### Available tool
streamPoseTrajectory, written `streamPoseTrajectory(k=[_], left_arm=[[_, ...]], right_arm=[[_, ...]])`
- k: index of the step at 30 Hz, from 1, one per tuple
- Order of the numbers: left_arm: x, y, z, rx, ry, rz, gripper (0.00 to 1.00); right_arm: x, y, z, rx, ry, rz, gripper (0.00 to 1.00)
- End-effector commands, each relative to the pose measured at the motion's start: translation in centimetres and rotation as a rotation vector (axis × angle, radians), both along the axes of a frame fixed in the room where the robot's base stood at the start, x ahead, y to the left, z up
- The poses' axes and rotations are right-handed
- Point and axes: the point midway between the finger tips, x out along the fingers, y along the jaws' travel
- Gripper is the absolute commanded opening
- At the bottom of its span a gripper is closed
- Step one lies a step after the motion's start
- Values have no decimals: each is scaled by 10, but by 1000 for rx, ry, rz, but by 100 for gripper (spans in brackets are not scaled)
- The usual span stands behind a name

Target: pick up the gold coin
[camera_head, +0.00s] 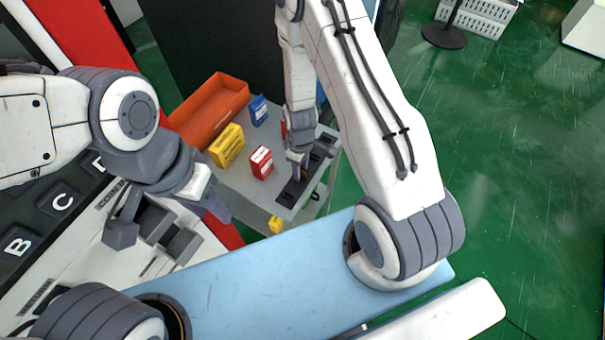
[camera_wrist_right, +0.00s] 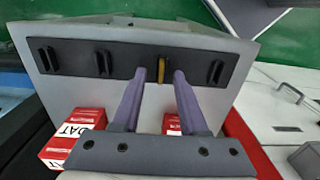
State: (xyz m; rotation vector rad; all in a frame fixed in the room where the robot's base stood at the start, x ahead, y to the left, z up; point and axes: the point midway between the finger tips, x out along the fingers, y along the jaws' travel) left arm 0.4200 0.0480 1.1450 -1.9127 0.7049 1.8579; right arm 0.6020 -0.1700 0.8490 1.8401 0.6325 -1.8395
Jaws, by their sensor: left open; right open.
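The gold coin (camera_wrist_right: 161,70) stands on edge in a slot of the black holder (camera_wrist_right: 75,58) in the right wrist view. My right gripper (camera_wrist_right: 160,78) is open, with one finger on each side of the coin. Gaps show between coin and fingers; I cannot tell how deep the fingers reach. In the head view my right gripper (camera_head: 299,172) is down over the black holder (camera_head: 281,197), and the coin is mostly hidden there. My left gripper (camera_head: 168,218) is open and empty in front of the vending machine panel.
A grey table (camera_head: 237,188) carries the holder, red boxes (camera_head: 261,162), a yellow box (camera_head: 227,145), a blue box (camera_head: 258,110) and an orange tray (camera_head: 208,112). The panel with lettered keys (camera_head: 60,201) is at the left. Green floor is open at the right.

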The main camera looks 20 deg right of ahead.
Motion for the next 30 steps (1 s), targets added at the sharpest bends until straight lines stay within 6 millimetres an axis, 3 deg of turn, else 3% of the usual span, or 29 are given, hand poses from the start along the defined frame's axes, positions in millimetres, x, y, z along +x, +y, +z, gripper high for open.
streamPoseTrajectory(k=[1,2,3,5,19,30], left_arm=[[0,0,0,0,0,0,41],[0,0,1,0,0,0,41],[0,0,1,0,0,0,41],[0,0,1,0,0,0,41],[0,0,4,0,0,0,41],[0,0,39,0,0,2,41]], right_arm=[[0,0,0,0,0,0,42],[0,0,0,0,0,0,35],[0,0,1,0,0,0,20],[0,0,1,0,0,0,0],[0,0,5,0,0,0,0],[0,0,43,1,-1,1,0]])
